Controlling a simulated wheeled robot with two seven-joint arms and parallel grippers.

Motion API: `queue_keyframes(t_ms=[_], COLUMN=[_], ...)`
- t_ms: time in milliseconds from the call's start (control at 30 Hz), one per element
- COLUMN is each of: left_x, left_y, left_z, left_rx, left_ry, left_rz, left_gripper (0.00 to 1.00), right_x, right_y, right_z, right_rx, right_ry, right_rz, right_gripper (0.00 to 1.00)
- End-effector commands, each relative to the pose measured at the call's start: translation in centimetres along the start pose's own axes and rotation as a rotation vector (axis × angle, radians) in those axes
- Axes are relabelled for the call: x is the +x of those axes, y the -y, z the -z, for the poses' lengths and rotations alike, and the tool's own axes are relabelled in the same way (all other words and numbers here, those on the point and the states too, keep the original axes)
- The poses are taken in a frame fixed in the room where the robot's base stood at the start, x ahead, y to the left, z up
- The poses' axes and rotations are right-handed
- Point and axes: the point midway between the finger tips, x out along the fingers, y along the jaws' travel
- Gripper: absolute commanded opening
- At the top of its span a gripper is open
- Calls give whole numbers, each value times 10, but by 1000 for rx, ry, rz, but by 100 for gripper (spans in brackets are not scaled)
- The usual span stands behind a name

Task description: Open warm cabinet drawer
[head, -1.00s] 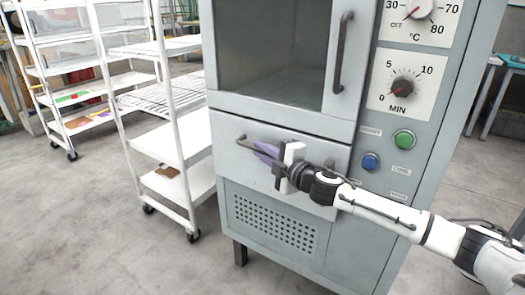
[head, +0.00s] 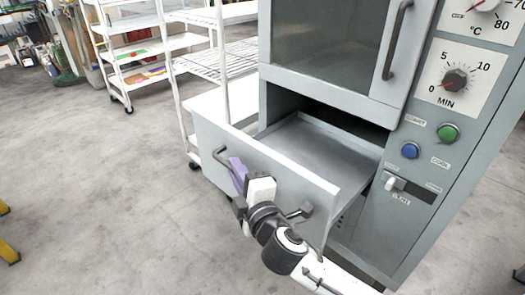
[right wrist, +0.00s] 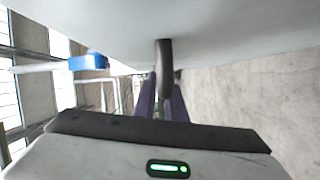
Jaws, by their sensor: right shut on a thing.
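The warm cabinet (head: 400,215) stands at the right in the head view, and its drawer (head: 205,140) is pulled well out below the glass door. The drawer's tray (head: 320,150) shows bare and empty in the part I can see. My right gripper (head: 237,172) is at the drawer front, shut on the dark bar handle (head: 219,156). In the right wrist view the handle (right wrist: 164,65) runs between the purple fingers (right wrist: 161,100). My arm hides the right part of the handle. My left gripper is not in view.
The cabinet's upper door (head: 335,45) is shut above the drawer. A green button (head: 448,133), a blue button (head: 410,150) and dials are on the right panel. White shelf racks (head: 215,60) stand close behind the drawer's left side.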

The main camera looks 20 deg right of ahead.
Motion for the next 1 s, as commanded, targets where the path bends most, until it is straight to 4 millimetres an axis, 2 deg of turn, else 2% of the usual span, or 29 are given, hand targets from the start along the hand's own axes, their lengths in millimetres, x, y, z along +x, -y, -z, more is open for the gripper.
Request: queue_keyframes(t_ms=[33, 100, 300, 500, 833, 867, 900, 933, 1000], left_x=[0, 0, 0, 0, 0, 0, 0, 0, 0], left_y=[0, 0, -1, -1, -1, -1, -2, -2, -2], left_z=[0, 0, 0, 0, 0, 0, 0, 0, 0], left_rx=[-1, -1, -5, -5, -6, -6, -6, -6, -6], left_ry=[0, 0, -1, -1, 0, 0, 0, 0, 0], left_rz=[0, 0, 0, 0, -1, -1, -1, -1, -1], left_gripper=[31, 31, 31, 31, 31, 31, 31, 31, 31], right_x=[-5, -10, -20, -23, -23, -23, -23, -23, -23], right_y=[3, 6, 11, 12, 12, 12, 12, 12, 13], right_z=[12, 25, 48, 56, 57, 57, 57, 57, 57], right_rx=[5, 4, 0, -2, -2, -2, -2, -2, -2], right_ry=[-2, -1, -1, -1, -2, -2, -2, -2, -2], right_rz=[1, 1, 0, -1, -2, -2, -2, -2, -2], right_gripper=[0, 0, 0, 0, 0, 16, 23, 28, 29])
